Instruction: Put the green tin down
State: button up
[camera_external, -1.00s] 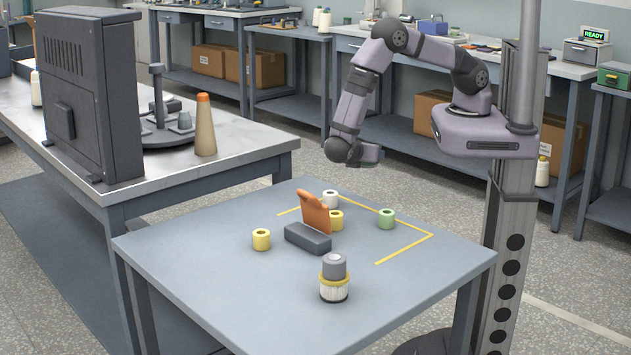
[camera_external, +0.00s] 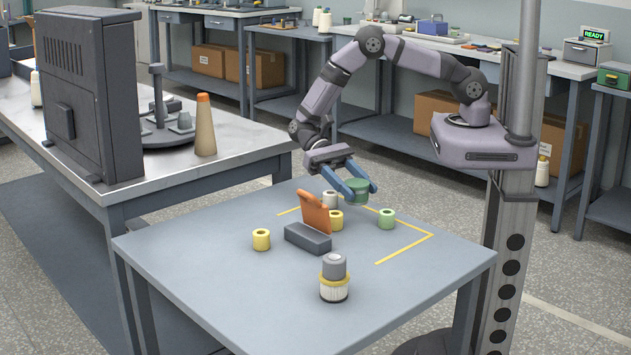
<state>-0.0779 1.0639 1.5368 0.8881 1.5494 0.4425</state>
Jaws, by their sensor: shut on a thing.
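The green tin (camera_external: 357,191) is a short, dark green cylinder. My gripper (camera_external: 358,188) has blue fingers and is shut on the tin. It holds the tin in the air above the back part of the grey table (camera_external: 210,270). The tin is above and behind the row of bobbins, between the white bobbin and the light green bobbin in the picture. The fingers cover part of the tin's side.
Yellow bobbins (camera_external: 261,239) (camera_external: 336,220), a white bobbin (camera_external: 330,199) and a light green bobbin (camera_external: 386,219) stand on the table. An orange plate (camera_external: 315,213) rises by a dark block (camera_external: 307,238). A grey-capped canister (camera_external: 334,279) stands in front. Yellow tape (camera_external: 405,248) marks the right; the front left is clear.

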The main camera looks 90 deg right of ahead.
jog(key=w+a+r+m+t+y+b, duration=0.1)
jog(key=w+a+r+m+t+y, duration=0.2)
jog(key=w+a+r+m+t, duration=0.55)
jog(key=m+t+h+b, duration=0.4)
jog(key=m+t+b, duration=0.35)
jog(key=t, duration=0.25)
send_over(245, 225)
notch_tip(245, 225, down, 4)
jog(key=shift+r+m+p, duration=0.25)
jog(key=shift+m+p, duration=0.1)
jog(key=shift+m, duration=0.05)
jog(key=shift+f+p, duration=0.35)
jog(key=shift+f, duration=4.6)
jog(key=shift+f, duration=0.15)
jog(key=o, duration=1.1)
jog(key=shift+o, duration=0.2)
